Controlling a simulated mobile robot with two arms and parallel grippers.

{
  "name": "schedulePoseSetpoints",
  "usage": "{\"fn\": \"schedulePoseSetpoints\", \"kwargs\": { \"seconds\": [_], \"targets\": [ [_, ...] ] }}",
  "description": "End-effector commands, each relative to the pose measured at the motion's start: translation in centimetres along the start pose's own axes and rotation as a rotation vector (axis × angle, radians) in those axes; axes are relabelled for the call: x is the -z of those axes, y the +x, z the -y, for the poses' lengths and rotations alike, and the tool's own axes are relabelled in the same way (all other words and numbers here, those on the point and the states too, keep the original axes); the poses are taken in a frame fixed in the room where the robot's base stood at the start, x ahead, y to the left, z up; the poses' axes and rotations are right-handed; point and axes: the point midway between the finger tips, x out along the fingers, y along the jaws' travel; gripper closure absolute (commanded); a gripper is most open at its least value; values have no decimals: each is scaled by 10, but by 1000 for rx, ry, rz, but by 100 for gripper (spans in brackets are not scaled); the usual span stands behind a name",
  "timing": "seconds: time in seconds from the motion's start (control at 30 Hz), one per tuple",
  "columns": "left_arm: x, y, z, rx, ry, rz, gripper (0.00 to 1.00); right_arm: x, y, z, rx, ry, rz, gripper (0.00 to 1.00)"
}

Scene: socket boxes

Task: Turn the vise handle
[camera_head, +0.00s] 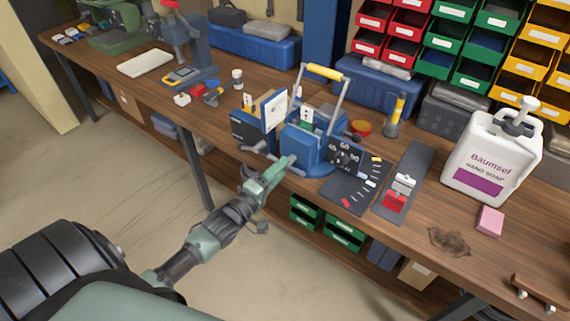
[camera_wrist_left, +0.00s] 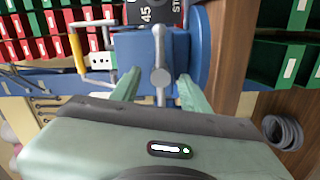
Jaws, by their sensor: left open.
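The blue vise (camera_head: 308,150) stands at the front edge of the wooden workbench and also shows in the left wrist view (camera_wrist_left: 140,50). Its grey handle (camera_wrist_left: 160,78), a thin bar with a round hub, shows in front of the vise body in the left wrist view. My left gripper (camera_head: 277,172) is just in front of the vise. In the left wrist view its two green fingers (camera_wrist_left: 158,92) are apart, one on each side of the handle bar. I cannot tell whether they touch it. My right gripper is not in view.
A grey-framed carrier with a yellow grip (camera_head: 325,72) rises at the vise. A black dial panel (camera_head: 345,160) stands right of it. A white soap bottle (camera_head: 490,155) and pink block (camera_head: 489,221) stand farther right. Colored bins (camera_head: 455,45) line the back. Floor in front is clear.

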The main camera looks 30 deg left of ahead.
Motion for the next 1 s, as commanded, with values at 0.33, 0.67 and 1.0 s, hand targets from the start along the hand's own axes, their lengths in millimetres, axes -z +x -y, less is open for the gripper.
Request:
{"fn": "schedulePoseSetpoints", "kwargs": {
  "seconds": [0.33, 0.67, 1.0],
  "targets": [
    [-1, 29, 1, 2, 0, 0, 54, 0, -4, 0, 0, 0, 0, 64],
    [-1, 29, 1, 3, 0, 0, 90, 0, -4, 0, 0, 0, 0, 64],
    [0, 28, 1, 3, 20, 0, 100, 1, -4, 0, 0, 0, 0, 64]
  ]
}}
